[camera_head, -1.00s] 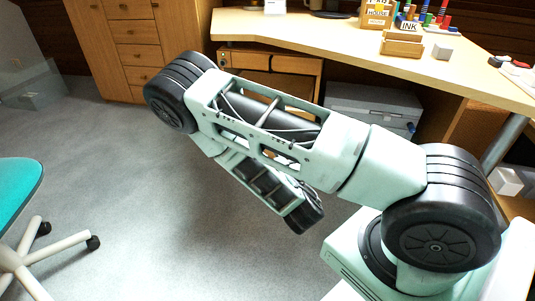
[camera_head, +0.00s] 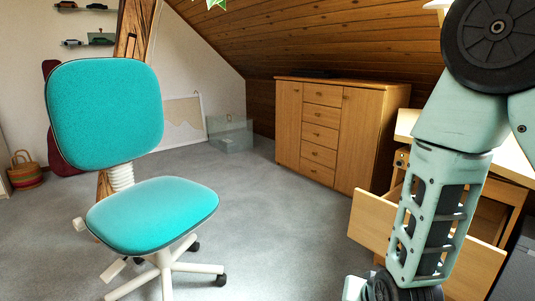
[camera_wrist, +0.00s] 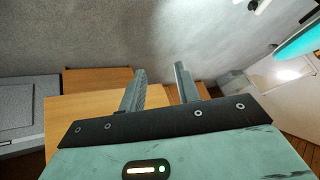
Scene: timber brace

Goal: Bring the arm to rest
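My gripper (camera_wrist: 161,87) shows in the wrist view. Its two grey fingers are apart, with nothing between them. It is out of sight in the head view, where my arm (camera_head: 440,170) hangs bent at the right edge. Wooden panels (camera_wrist: 75,108) lie behind and below the fingers in the wrist view. I cannot tell whether the fingers touch them.
A wooden drawer front (camera_head: 375,220) stands out below the desk (camera_head: 510,160), partly behind my arm. A turquoise swivel chair (camera_head: 150,215) stands at left. A wooden cabinet (camera_head: 370,135) is at the back. Grey carpet (camera_head: 275,220) between them is clear.

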